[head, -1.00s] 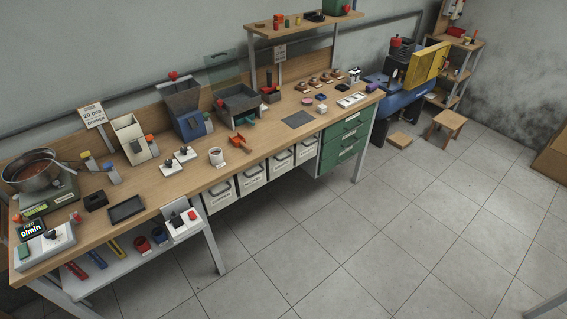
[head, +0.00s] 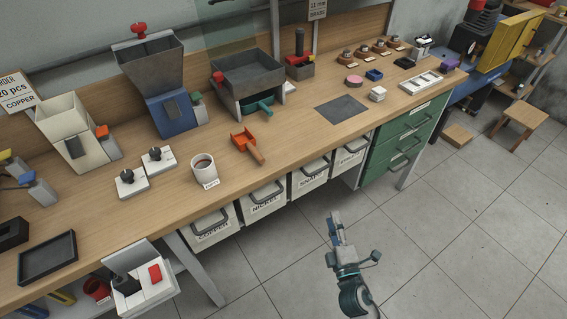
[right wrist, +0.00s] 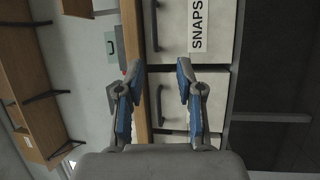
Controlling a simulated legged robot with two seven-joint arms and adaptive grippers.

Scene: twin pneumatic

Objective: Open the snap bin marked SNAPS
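The snap bin (head: 311,181), a cream drawer-like bin marked SNAPS, hangs under the bench's front edge between two similar bins. It looks closed, with a dark bar handle at its top. In the right wrist view the SNAPS bin (right wrist: 221,28) is at the top, its label sideways and its handle (right wrist: 156,26) left of the label. My right gripper (head: 335,218) is in front of the bins and lower, over the floor. Its blue-padded fingers (right wrist: 160,74) are apart and empty, pointing toward the bins. They touch no handle. My left gripper is not in view.
The NICKEL bin (head: 263,202) and COPPER bin (head: 211,228) hang to the left. Another bin (head: 347,158) and a green drawer unit (head: 404,139) are to the right. The wooden bench (head: 225,198) overhangs the bins. The tiled floor in front is clear.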

